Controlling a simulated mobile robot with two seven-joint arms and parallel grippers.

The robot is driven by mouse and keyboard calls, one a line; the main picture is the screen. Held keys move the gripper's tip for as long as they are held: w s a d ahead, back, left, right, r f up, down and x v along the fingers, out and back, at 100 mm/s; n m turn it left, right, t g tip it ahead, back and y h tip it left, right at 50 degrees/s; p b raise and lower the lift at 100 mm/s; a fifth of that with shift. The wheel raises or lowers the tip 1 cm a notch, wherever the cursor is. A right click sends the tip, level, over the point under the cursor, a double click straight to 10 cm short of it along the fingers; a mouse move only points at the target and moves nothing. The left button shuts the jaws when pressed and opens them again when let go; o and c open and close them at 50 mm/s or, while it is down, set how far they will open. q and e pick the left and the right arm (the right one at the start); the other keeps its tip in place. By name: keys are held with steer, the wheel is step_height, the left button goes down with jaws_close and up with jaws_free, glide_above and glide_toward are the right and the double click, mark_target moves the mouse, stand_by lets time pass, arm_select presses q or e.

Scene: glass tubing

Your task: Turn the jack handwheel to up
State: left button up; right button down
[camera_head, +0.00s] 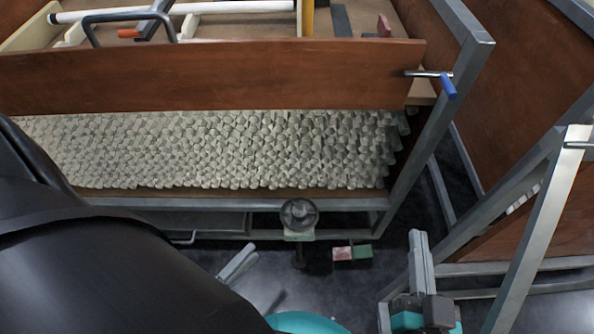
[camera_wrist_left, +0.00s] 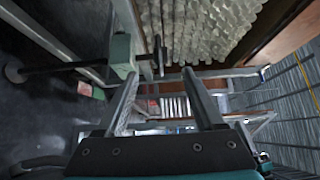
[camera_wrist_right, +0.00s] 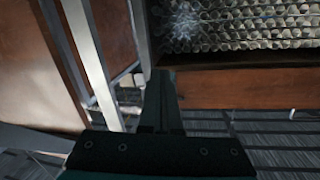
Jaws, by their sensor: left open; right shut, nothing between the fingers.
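The jack handwheel (camera_head: 299,214) is a dark round wheel on top of a pale green jack body (camera_head: 299,236), in front of the rack's lower rail. In the left wrist view the handwheel (camera_wrist_left: 159,55) shows nearly edge-on beside the green jack body (camera_wrist_left: 122,52). My left gripper (camera_head: 248,252) is open and empty, below and left of the handwheel in the head view. In the left wrist view its fingers (camera_wrist_left: 160,76) point towards the wheel, apart from it as far as I can tell. My right gripper (camera_head: 418,238) is shut and empty, right of the jack; its fingers (camera_wrist_right: 162,75) meet.
A red and green block (camera_head: 352,253) sits right of the jack. A wooden rack holding many glass tubes (camera_head: 220,150) stands behind, with a blue-handled lever (camera_head: 447,86). Metal frame posts (camera_head: 535,240) stand close to my right gripper.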

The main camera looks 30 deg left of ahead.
arm_select(q)
glide_toward(288, 214)
steer(key=w, duration=0.6)
steer(key=w+d, duration=0.1)
steer(key=w, duration=0.2)
steer(key=shift+d+f, duration=0.1)
steer(key=shift+f, duration=0.1)
steer(key=shift+w+d, duration=0.1)
steer(key=shift+w, duration=0.4)
arm_select(e)
steer(key=shift+s, duration=0.15)
arm_select(q)
jaws_close()
